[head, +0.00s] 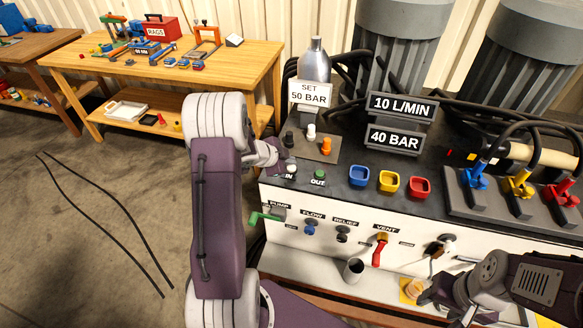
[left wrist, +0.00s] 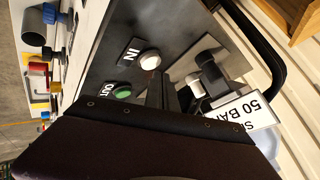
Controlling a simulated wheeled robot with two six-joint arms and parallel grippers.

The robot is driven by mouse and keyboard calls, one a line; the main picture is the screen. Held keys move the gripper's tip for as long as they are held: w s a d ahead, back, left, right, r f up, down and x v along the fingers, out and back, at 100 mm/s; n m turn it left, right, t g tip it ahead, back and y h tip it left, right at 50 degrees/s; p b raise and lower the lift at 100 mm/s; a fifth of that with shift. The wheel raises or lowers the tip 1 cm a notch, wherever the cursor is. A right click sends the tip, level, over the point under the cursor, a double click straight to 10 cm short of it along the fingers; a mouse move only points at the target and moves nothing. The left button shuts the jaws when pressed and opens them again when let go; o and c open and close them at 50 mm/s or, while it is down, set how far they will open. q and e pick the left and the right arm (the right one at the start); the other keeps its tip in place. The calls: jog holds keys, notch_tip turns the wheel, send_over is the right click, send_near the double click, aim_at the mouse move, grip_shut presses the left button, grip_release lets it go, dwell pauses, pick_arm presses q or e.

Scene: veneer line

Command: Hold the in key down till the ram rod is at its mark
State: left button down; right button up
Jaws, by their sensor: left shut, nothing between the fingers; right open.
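The in key (left wrist: 150,60) is a round white button beside its IN label on the dark panel top. In the head view the in key (head: 291,168) is partly covered by my left gripper (head: 284,160). That gripper is shut and empty, with its fingertips close to the key. In the left wrist view the fingers (left wrist: 160,88) point towards the key; I cannot tell whether they touch it. The green out key (head: 319,176) is just to the right. I cannot make out the ram rod or its mark for sure. My right gripper (head: 425,296) is open at the lower right.
Blue, yellow and red square cups (head: 389,181) stand right of the keys. A SET 50 BAR sign (head: 311,93) and small knobs (head: 311,131) stand behind. Three levers (head: 520,185) are at the right. A grey cup (head: 353,269) stands on the lower ledge.

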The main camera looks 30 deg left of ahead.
aim_at(289, 169)
pick_arm(q)
jog(key=shift+f, duration=0.35)
jog(key=shift+f+b, duration=0.4)
dwell(0.5)
dwell(3.7)
jog(key=shift+r+p, duration=0.85)
jog(key=shift+p, duration=0.15)
notch_tip(289, 169, up, 5)
jog(key=p, duration=0.5)
jog(key=shift+r, duration=0.1)
